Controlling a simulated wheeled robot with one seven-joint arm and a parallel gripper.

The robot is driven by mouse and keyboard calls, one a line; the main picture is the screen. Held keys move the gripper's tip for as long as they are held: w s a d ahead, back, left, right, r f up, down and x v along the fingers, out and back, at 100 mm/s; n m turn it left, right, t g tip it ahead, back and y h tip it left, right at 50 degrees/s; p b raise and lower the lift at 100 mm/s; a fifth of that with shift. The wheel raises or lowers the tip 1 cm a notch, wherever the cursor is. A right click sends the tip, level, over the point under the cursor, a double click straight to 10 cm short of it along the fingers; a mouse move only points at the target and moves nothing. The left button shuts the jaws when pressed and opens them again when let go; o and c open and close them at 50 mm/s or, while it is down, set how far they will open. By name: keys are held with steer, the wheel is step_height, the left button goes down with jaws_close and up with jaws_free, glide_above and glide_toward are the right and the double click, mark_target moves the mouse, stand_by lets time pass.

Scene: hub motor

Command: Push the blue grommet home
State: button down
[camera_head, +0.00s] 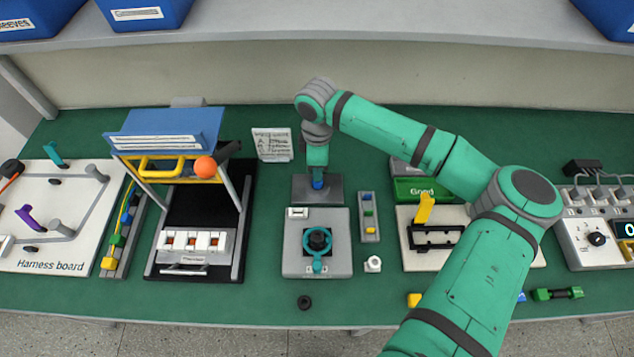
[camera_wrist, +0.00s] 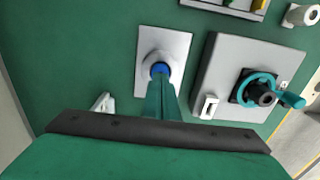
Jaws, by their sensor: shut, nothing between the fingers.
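The blue grommet (camera_head: 317,184) sits at the middle of a grey metal plate (camera_head: 331,195) on the green bench. My gripper (camera_head: 317,172) is shut and points down over the grommet, its tips hiding part of it. In the wrist view the shut fingers (camera_wrist: 161,80) reach to the near edge of the blue grommet (camera_wrist: 159,68), on the grey plate (camera_wrist: 177,44). Whether the tips touch the grommet, and how deep it sits, I cannot tell.
A grey box with a teal crank (camera_head: 318,262) stands just in front of the plate. A small tray of coloured blocks (camera_head: 368,231) is to the right. A note card (camera_head: 272,145) stands to the left. A black ring (camera_head: 304,302) lies near the front edge.

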steer(key=shift+f, duration=0.9)
stand_by(0.5)
steer(key=shift+r, duration=3.5)
